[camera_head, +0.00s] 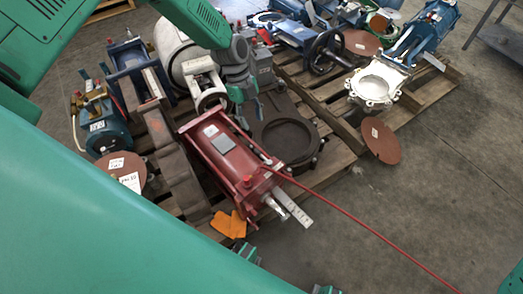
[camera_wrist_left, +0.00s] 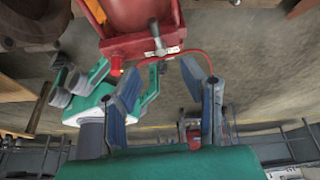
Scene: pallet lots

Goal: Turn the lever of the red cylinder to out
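The red cylinder (camera_head: 230,155) lies on a wooden pallet in the head view, and its red end shows at the top of the left wrist view (camera_wrist_left: 140,18). A small grey metal lever (camera_wrist_left: 157,40) sticks out at that end, beside a pale strip (camera_wrist_left: 168,51). In the head view the pale strip (camera_head: 293,208) juts from the near end; its markings are too small to read. I do not make out my right gripper.
A red hose (camera_head: 350,222) runs from the cylinder across the floor. A dark ring-shaped part (camera_head: 287,141), a white flange (camera_head: 376,84) and a blue cylinder (camera_head: 107,128) crowd the pallets.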

